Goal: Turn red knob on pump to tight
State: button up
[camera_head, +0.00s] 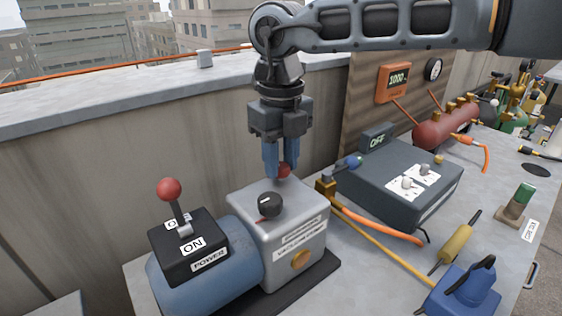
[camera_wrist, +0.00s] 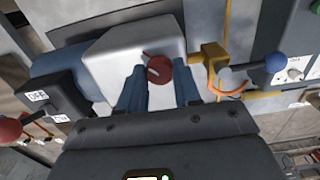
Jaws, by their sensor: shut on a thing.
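The pump is a light grey box (camera_head: 280,225) joined to a blue motor cylinder (camera_head: 205,270) on a dark base. My gripper (camera_head: 281,168) points straight down over the pump and is shut on the red knob. I cannot read any tight marking.
A black power switch box (camera_head: 189,245) marked ON, with a red-ball lever (camera_head: 169,190), stands to the left. A brass valve with a blue ball handle (camera_head: 352,161) is close on the right, before a dark grey box (camera_head: 400,180) marked OFF. Hoses cross the bench. A wall stands behind.

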aim_at(281, 166)
jog(key=m+b, duration=0.1)
jog(key=m, duration=0.3)
jog(key=shift+m, duration=0.3)
jog(key=m+b, duration=0.1)
jog(key=m, duration=0.3)
dwell(0.3)
jog(key=o, duration=1.1)
jog(key=shift+c, duration=0.2)
jog(key=shift+r, duration=3.95)
